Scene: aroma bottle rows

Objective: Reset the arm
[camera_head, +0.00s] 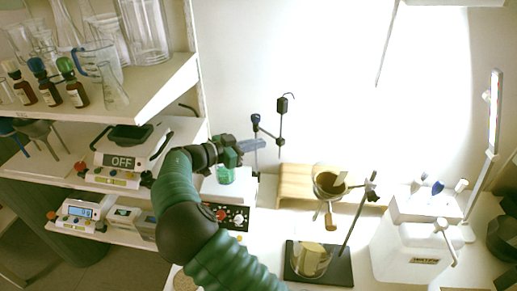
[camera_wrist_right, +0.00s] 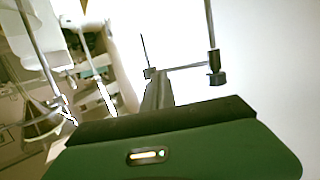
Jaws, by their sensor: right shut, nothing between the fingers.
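My right arm comes in from the bottom of the head view. My right gripper (camera_head: 258,144) is shut and empty, raised in front of the pale wall and pointing right. In the right wrist view its fingers (camera_wrist_right: 158,92) are together with nothing between them. My left gripper is in neither view. Three brown bottles stand in a row on the upper left shelf: one with a pale cap (camera_head: 22,88), one with a blue cap (camera_head: 46,88) and one with a green cap (camera_head: 74,90).
A stand rod with clamps (camera_head: 281,125) rises just right of my fingertips. A dark stand base with a beaker (camera_head: 310,262) and a white machine (camera_head: 405,250) are further right.

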